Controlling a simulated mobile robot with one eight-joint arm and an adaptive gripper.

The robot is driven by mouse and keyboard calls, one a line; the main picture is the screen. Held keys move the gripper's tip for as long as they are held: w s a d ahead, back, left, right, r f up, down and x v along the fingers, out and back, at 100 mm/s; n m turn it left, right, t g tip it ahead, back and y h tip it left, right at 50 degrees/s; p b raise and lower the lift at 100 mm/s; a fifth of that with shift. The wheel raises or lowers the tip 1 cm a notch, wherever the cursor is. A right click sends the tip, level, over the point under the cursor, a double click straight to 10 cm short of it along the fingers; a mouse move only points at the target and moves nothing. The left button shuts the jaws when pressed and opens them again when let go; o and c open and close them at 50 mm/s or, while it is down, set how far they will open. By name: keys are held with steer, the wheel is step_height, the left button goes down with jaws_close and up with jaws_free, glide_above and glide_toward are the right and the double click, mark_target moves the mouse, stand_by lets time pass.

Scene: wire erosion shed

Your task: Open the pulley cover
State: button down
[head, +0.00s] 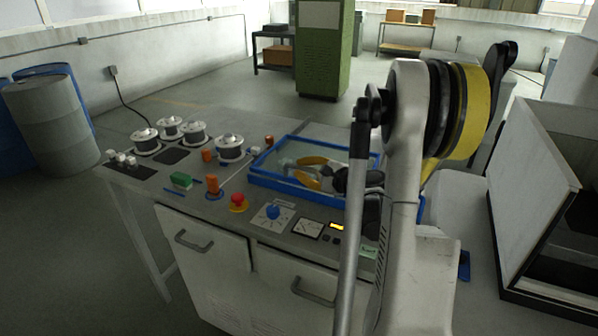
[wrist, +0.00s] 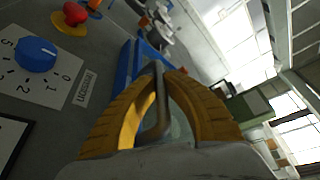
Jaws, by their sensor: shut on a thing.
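The pulley cover (head: 283,186) is a clear panel in a blue frame on the grey machine table. It looks about flat in the head view, though my arm hides its right part. Its blue frame also shows in the wrist view (wrist: 124,66). My gripper (head: 310,172) has yellow fingers and is over the cover. In the wrist view my gripper (wrist: 160,80) is shut on a grey bar handle (wrist: 161,106), with one finger on each side of it.
A red stop button (head: 238,200), a blue dial (head: 273,212) and a small display (head: 308,228) are in front of the cover. Several pulleys (head: 229,146) stand at left on the table. A green cabinet (head: 323,50) stands behind. An open-topped tank (head: 545,190) is at right.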

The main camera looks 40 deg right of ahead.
steer(key=w+d, duration=0.3)
steer(key=d, duration=0.4)
steer(key=w+d, duration=0.3)
steer(key=d, duration=0.5)
steer(key=w+d, duration=0.3)
steer(key=d, duration=0.5)
steer(key=shift+w+p, duration=0.2)
steer(key=shift+p, duration=0.2)
steer(key=shift+w+d+r, duration=0.1)
steer(key=shift+d, duration=0.1)
steer(key=c, duration=1.4)
jaws_free()
steer(key=shift+d, duration=0.15)
steer(key=shift+w+d, duration=0.1)
steer(key=v, duration=1.2)
